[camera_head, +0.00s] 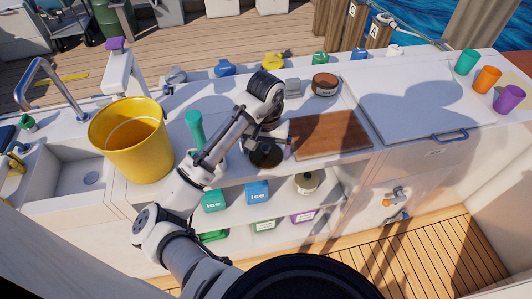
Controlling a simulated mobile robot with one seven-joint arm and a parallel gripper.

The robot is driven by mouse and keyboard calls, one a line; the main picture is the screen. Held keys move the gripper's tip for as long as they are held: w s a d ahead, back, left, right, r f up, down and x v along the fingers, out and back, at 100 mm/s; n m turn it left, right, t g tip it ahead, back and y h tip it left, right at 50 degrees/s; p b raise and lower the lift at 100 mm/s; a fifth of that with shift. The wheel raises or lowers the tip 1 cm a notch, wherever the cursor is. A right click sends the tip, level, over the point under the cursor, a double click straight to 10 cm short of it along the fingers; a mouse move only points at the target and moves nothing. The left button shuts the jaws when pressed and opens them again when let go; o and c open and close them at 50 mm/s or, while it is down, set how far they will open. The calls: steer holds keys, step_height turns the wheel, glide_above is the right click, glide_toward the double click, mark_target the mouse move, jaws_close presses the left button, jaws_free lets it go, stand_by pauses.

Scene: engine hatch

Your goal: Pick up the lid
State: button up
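A dark round disc (265,154), which looks like a lid, is at the front of the white counter, left of the wooden board. My gripper (264,138) points down just above it, below the dark wrist of my arm. The fingers are small and dark against the disc. I cannot tell whether they are open or shut, or whether they touch the disc. The wrist and forearm hide part of the counter around it.
A wooden board (330,134) lies right of the disc, with a brown-topped round tin (325,85) behind. A yellow bucket (133,150) and a green upright object (194,128) stand to the left. Coloured cups (487,79) stand far right. The white panel (415,105) is clear.

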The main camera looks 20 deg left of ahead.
mark_target(266, 148)
steer(key=c, duration=0.6)
steer(key=shift+r, duration=0.15)
step_height(266, 148, up, 19)
